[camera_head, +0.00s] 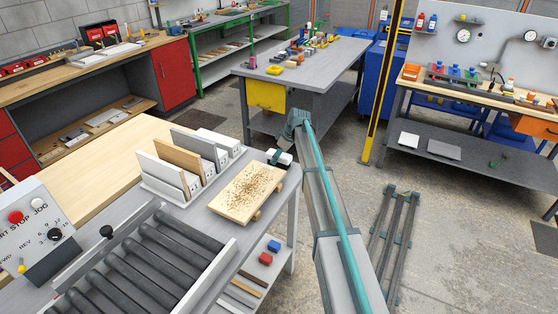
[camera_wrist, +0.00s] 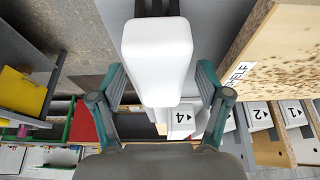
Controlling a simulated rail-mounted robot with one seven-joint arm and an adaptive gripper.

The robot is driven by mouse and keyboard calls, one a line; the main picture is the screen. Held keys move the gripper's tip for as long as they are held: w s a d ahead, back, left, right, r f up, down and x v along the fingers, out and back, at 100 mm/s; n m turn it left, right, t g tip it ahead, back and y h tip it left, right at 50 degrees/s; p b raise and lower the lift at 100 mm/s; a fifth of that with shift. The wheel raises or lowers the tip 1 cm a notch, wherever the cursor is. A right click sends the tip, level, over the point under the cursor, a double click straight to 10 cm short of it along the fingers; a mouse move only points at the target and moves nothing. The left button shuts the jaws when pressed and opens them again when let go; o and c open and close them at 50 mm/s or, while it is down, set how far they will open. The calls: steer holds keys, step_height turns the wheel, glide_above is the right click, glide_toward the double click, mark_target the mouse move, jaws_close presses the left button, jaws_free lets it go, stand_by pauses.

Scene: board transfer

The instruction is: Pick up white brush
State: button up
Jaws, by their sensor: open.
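The white brush (camera_wrist: 157,55), a rounded white block in the wrist view, lies between the two teal fingers of my gripper (camera_wrist: 161,75). The fingers are spread, with a gap visible on both sides of the white block. In the head view the small white-and-black brush (camera_head: 285,158) is at the back right corner of the grey bench, beyond the speckled board. My gripper (camera_head: 276,156) is at it there, mostly hidden. The brush's underside is not visible.
The speckled wooden board (camera_head: 246,192) lies close by, raised on wooden supports. A rack (camera_head: 163,185) of upright panels with numbered labels stands left of it. A roller conveyor (camera_head: 150,258) is in front. Red and blue blocks sit on the shelf below.

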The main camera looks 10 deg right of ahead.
steer(key=shift+f, duration=0.25)
stand_by(0.3)
steer(key=c, duration=1.3)
steer(key=shift+r, duration=0.2)
